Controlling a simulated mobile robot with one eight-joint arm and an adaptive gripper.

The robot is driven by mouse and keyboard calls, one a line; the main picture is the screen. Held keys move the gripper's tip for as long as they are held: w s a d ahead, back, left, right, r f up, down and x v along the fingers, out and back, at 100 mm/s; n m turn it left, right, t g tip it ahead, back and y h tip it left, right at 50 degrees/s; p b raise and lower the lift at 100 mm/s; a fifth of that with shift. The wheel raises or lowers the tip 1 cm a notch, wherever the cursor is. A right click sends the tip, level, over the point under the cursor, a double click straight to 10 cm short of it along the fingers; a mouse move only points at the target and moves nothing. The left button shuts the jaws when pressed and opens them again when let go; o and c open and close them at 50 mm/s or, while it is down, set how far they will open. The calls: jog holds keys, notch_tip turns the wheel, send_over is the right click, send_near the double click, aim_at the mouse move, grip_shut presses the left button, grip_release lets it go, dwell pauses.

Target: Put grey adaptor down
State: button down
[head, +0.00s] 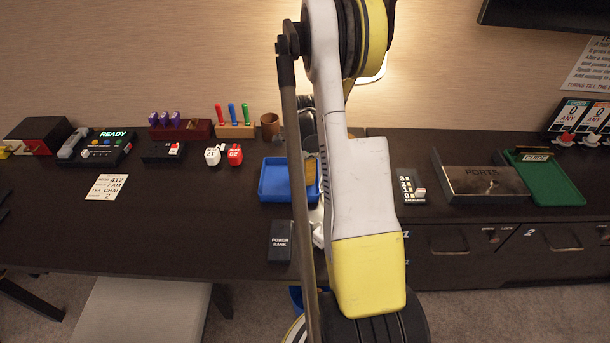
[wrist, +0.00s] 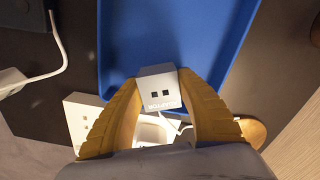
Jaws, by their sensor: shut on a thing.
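My gripper (wrist: 160,84) is shut on the grey adaptor (wrist: 158,82), a small pale block with two dark slots and printed lettering. In the wrist view the adaptor is held between the yellow fingertips, over the near part of the blue tray (wrist: 200,35). I cannot tell whether it touches the tray. In the head view my arm hides the gripper's grip and the adaptor, and the blue tray (head: 276,184) shows just left of the arm.
A white plug with a cable (wrist: 12,80) lies left of the tray. A white socket block (wrist: 82,112) is beneath the left finger. A black power bank (head: 280,241) lies near the counter's front edge.

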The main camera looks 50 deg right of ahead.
jog(key=shift+f, duration=0.25)
jog(key=c, duration=0.9)
grip_release()
jog(key=shift+r, duration=0.1)
notch_tip(320, 180, up, 12)
jog(key=p, duration=0.4)
jog(key=shift+r, duration=0.25)
jog(key=w+a+r+n+t+h, duration=0.1)
jog(key=w+a+r+n+t, duration=0.15)
jog(key=a+r+n, duration=0.65)
jog(key=s+a+r+n+t, duration=0.1)
jog(key=s+a+r+n, duration=0.2)
jog(key=a, duration=0.6)
jog(key=s+a+r+n+t, duration=0.2)
jog(key=s+a+r+n, duration=0.1)
jog(key=a+n, duration=0.4)
jog(key=s+a+r+n+t+y, duration=0.1)
jog(key=s+a+n, duration=0.3)
jog(key=a, duration=0.7)
jog(key=shift+s+a+r+n+t, duration=0.15)
jog(key=shift+r+n+t, duration=0.25)
jog(key=shift+r, duration=0.5)
